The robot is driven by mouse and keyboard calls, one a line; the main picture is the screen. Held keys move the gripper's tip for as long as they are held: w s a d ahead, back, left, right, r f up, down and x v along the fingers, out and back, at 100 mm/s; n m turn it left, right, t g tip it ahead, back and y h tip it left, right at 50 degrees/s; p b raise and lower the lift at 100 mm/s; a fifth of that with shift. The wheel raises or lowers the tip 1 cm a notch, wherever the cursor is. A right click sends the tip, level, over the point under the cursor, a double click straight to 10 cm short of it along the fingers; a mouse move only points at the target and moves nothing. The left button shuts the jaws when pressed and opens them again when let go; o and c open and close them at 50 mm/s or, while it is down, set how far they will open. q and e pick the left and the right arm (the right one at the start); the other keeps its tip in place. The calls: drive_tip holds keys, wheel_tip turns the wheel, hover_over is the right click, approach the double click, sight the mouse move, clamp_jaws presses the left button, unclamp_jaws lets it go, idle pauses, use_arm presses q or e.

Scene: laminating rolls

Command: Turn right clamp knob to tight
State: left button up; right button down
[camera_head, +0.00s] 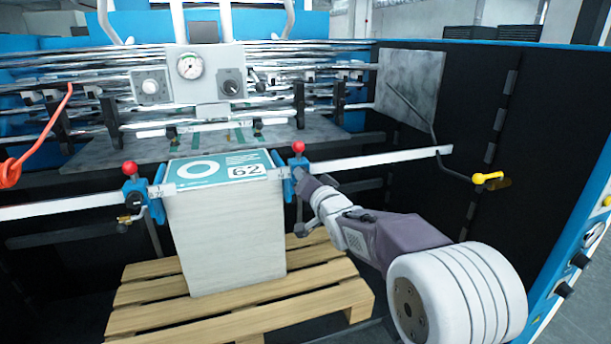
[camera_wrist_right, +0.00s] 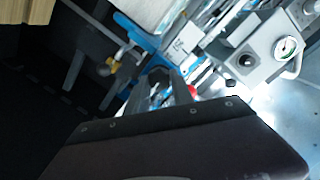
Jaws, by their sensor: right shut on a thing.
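The right clamp (camera_head: 287,183) is a blue block on the white rail, at the right edge of the stack, with a red ball (camera_head: 298,147) on top. My right gripper (camera_head: 303,184) reaches it from the lower right and is shut on the clamp's knob, which its fingers hide. In the right wrist view the fingers (camera_wrist_right: 163,82) meet the blue clamp (camera_wrist_right: 138,38), and the red ball (camera_wrist_right: 192,91) shows beside them. How far the knob is turned cannot be told. My left gripper is not in view.
A paper stack (camera_head: 225,240) with a teal top sheet stands on a wooden pallet (camera_head: 150,290). The left clamp (camera_head: 135,185) has its own red ball. A gauge panel (camera_head: 195,75) stands behind. A yellow-handled lever (camera_head: 487,177) is at the right.

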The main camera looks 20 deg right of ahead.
drive_tip(key=shift+r+m, duration=0.1)
drive_tip(key=shift+m, duration=0.4)
drive_tip(key=shift+p, duration=0.3)
drive_tip(key=c, duration=1.1)
unclamp_jaws()
drive_tip(key=s, duration=0.9)
drive_tip(key=shift+d+r, duration=0.2)
drive_tip(key=shift+r, duration=0.1)
